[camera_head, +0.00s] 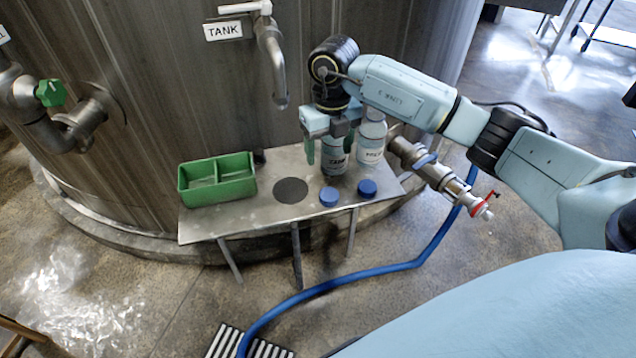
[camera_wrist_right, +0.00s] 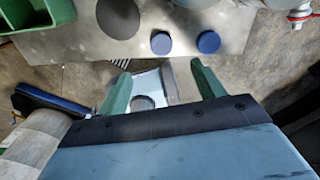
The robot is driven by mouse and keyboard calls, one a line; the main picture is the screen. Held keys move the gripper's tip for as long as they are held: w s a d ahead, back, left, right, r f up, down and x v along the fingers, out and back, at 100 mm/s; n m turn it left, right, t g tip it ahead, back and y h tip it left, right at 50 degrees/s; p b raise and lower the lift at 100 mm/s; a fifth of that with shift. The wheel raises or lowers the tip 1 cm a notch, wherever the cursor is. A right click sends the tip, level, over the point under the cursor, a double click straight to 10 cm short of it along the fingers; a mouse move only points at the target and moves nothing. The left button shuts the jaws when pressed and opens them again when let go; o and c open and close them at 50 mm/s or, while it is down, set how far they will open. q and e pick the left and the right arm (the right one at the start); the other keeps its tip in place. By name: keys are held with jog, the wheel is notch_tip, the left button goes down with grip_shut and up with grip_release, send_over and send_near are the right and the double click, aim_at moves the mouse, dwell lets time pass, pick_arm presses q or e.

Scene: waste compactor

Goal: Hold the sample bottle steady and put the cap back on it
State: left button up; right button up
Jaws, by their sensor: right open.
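Two blue caps lie in front of the bottles, a left cap (camera_head: 329,197) and a right cap (camera_head: 367,188). My left gripper is out of view.
A green two-part tray (camera_head: 217,180) sits on the left of the shelf (camera_head: 262,218), next to a dark disc (camera_head: 290,191). A tank spout (camera_head: 273,65) hangs above. A valve (camera_head: 440,180) with a blue hose (camera_head: 400,267) is at the right.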

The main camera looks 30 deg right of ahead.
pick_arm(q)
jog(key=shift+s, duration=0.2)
pick_arm(e)
jog(key=shift+s+d+r, duration=0.15)
jog(key=shift+s, duration=0.05)
jog(key=b, duration=0.2)
send_over(329, 192)
notch_tip(329, 192, down, 7)
jog(key=shift+s+f, duration=0.1)
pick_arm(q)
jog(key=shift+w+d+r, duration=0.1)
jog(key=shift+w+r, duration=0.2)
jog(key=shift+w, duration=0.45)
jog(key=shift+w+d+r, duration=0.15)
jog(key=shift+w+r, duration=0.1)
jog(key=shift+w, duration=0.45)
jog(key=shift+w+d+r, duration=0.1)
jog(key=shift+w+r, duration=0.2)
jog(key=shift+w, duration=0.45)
pick_arm(e)
jog(key=shift+f, duration=0.55)
